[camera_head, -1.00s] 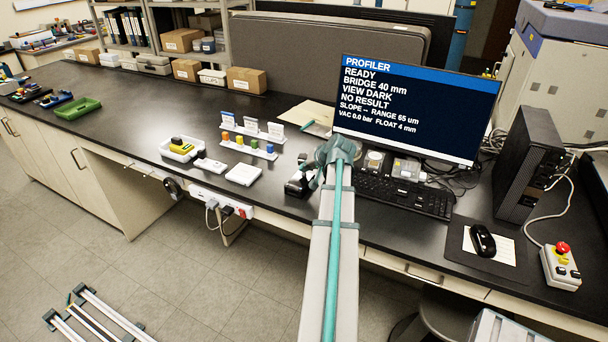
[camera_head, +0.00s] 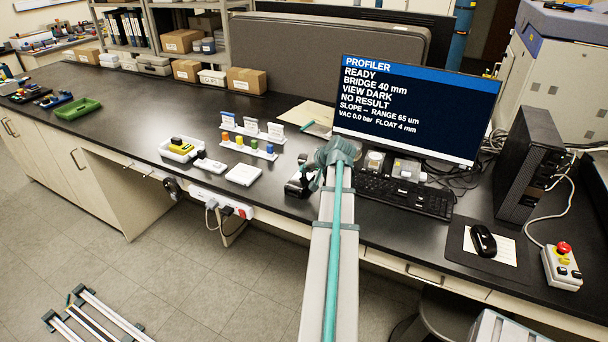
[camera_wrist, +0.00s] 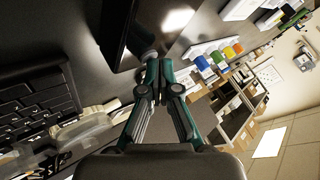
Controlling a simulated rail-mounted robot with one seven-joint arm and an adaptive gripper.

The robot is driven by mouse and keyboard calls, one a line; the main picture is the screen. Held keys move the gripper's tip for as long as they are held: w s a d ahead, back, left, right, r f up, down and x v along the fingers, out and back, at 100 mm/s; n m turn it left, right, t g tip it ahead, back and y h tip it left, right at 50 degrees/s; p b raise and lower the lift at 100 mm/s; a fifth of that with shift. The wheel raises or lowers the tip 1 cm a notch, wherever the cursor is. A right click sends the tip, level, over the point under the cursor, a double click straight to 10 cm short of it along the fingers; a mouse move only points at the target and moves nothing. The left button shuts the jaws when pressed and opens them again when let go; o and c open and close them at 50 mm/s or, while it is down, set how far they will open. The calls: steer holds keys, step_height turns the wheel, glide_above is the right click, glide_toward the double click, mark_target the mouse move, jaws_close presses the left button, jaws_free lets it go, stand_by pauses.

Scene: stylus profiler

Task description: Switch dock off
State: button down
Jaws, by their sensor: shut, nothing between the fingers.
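My gripper (camera_wrist: 160,66) is in the middle of the wrist view, its teal and black fingers together and empty. A dark flat-sided object (camera_wrist: 118,32) is just ahead and left of the fingertips; I cannot tell whether they touch. In the head view my arm's end is over the bench, left of the keyboard, and the fingertips are not clear. A small black and white device (camera_head: 297,186) shows beside it, partly hidden. No object is readably labelled as the dock. A white power strip (camera_head: 222,204) with a red part hangs at the bench's front edge.
The keyboard (camera_head: 410,196) and monitor (camera_head: 415,108) are right of my arm. A rack of coloured pieces (camera_head: 250,148), a white pad (camera_head: 243,175) and a white tray (camera_head: 181,150) are to the left. A red-button box (camera_head: 562,266) is far right.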

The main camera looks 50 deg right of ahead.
mark_target(306, 175)
steer(key=shift+r+p, duration=0.3)
steer(key=shift+r, duration=0.45)
steer(key=shift+r, duration=0.1)
steer(key=shift+r+p, duration=1.3)
steer(key=shift+r, duration=1.15)
